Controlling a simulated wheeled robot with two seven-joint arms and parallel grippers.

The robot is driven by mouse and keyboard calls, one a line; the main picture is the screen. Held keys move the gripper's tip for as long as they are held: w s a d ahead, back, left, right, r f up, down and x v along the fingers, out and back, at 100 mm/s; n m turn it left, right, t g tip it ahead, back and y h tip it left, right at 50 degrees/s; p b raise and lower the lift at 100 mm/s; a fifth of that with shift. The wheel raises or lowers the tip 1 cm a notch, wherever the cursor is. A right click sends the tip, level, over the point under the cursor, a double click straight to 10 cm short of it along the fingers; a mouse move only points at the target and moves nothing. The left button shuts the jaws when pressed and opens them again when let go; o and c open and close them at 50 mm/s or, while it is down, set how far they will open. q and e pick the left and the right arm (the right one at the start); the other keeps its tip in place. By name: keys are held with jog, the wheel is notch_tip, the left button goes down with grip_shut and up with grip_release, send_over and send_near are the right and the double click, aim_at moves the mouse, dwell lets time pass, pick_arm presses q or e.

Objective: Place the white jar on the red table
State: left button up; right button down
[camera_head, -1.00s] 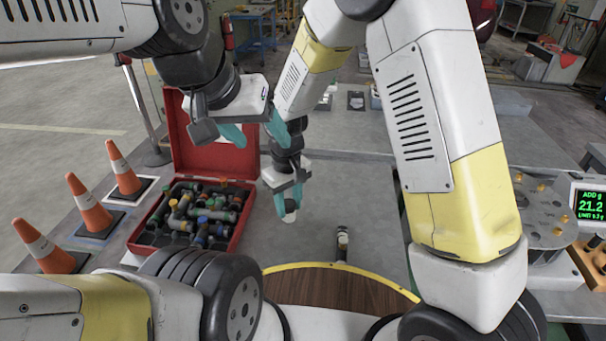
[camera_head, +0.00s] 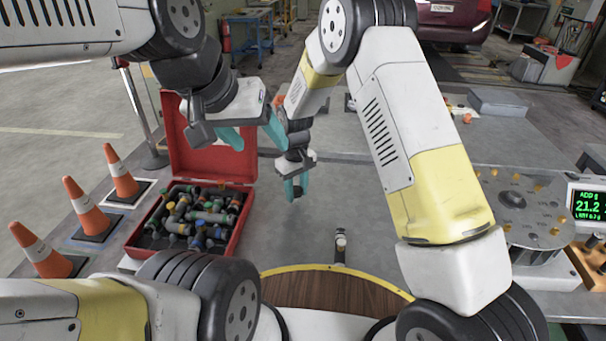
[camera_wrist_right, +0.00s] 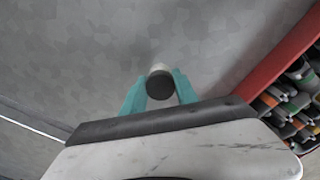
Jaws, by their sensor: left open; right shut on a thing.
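My right gripper (camera_head: 295,188) is shut on a small white jar with a black end. The jar (camera_wrist_right: 160,84) shows between the teal fingers in the right wrist view, its black end towards the camera. In the head view the fingers mostly hide it. The gripper hangs over the grey table, right of the red case. My left gripper (camera_head: 252,137) is open and empty, above the red case's raised lid. I cannot make out a red table in these views.
The red case (camera_head: 240,222) holds several small coloured parts. Several orange cones (camera_head: 86,208) stand at the left. A small upright object (camera_head: 341,241) stands on the grey table (camera_head: 375,262). A round grey fixture (camera_head: 520,205) and a display (camera_head: 588,204) are at the right.

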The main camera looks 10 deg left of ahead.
jog(key=shift+f, duration=0.15)
jog(key=c, duration=0.9)
grip_release()
jog(key=shift+c, duration=0.2)
